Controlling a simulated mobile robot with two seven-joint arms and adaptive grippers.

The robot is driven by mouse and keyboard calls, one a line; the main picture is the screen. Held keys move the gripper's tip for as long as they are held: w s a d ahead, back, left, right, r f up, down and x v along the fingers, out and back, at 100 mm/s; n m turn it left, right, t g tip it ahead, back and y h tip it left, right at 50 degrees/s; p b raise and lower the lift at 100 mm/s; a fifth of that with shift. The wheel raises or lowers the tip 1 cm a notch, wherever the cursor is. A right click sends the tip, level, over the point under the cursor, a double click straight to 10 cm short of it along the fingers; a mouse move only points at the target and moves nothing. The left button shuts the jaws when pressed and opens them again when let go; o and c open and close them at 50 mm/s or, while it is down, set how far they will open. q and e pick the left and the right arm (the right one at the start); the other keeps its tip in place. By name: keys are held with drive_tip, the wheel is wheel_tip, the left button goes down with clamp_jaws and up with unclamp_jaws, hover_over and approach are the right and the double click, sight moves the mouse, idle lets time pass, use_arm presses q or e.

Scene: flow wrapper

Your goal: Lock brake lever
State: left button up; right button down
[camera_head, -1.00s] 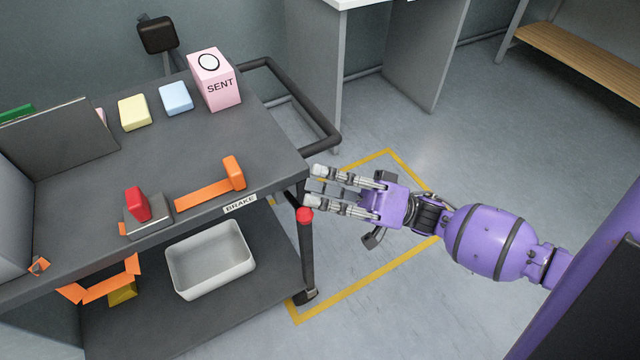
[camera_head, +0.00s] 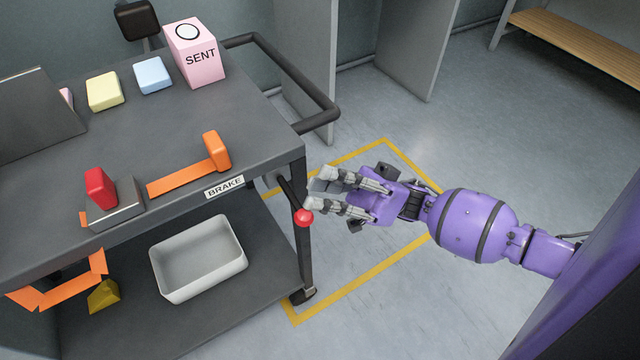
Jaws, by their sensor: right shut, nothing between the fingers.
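The brake lever is a dark rod (camera_head: 288,191) ending in a red ball knob (camera_head: 303,217). It slants down from under the cart's right edge, beside the right front leg. My right gripper (camera_head: 317,190) is shut and empty just right of the rod. Its lower fingertip is right at the knob in the picture; I cannot tell if they touch. My left gripper is not in view.
The cart's dark top (camera_head: 115,140) carries a pink SENT box (camera_head: 195,52), yellow and blue blocks, a red block on a grey base and an orange strip. A white bin (camera_head: 200,258) sits on the lower shelf. Yellow-taped floor (camera_head: 365,250) is open beneath my right gripper.

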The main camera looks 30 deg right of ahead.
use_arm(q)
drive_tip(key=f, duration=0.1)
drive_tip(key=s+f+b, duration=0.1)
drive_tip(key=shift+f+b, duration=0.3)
use_arm(e)
drive_tip(key=n+g, duration=0.1)
drive_tip(key=f+n+g, duration=0.1)
drive_tip(key=n, duration=0.1)
drive_tip(key=shift+g+y, duration=0.3)
